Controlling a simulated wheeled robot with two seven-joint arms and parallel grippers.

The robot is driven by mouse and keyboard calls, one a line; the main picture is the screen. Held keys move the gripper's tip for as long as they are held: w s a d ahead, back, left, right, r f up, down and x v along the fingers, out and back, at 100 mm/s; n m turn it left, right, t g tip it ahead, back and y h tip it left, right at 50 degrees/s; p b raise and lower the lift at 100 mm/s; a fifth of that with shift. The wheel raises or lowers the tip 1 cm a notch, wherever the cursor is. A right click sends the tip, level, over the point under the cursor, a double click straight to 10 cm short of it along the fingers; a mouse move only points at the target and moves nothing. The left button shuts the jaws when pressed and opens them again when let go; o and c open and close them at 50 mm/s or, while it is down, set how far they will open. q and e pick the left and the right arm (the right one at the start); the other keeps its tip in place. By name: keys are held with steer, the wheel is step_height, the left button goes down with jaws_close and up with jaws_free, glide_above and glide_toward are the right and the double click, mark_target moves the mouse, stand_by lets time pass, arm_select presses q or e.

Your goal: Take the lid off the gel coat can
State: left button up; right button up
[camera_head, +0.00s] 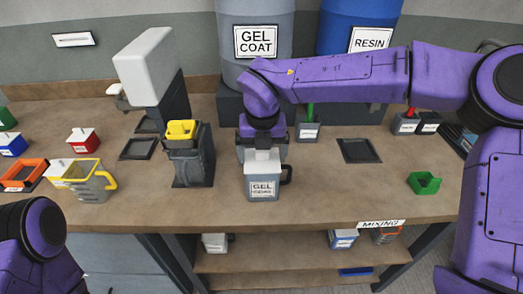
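The gel coat can (262,190) is a grey can with a dark handle on its right and a "GEL" label. It stands upright on the bench near its front edge. Its white lid (262,168) sits on top. My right gripper (262,150) points down right over the lid, at its raised middle. The fingertips are small and partly hidden, so I cannot tell whether they touch or grip the lid. Only a purple link of my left arm shows at the lower left; the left gripper is out of frame.
A black stand with a yellow-topped item (181,130) is just left of the can. A grey jug with a yellow handle (90,185) is farther left. A green tray (424,183) lies to the right. Large gel coat (255,70) and resin (350,35) drums stand behind.

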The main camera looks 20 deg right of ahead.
mark_target(262, 152)
steer(key=shift+r, duration=0.1)
steer(key=shift+r+p, duration=2.1)
steer(key=shift+r, duration=0.3)
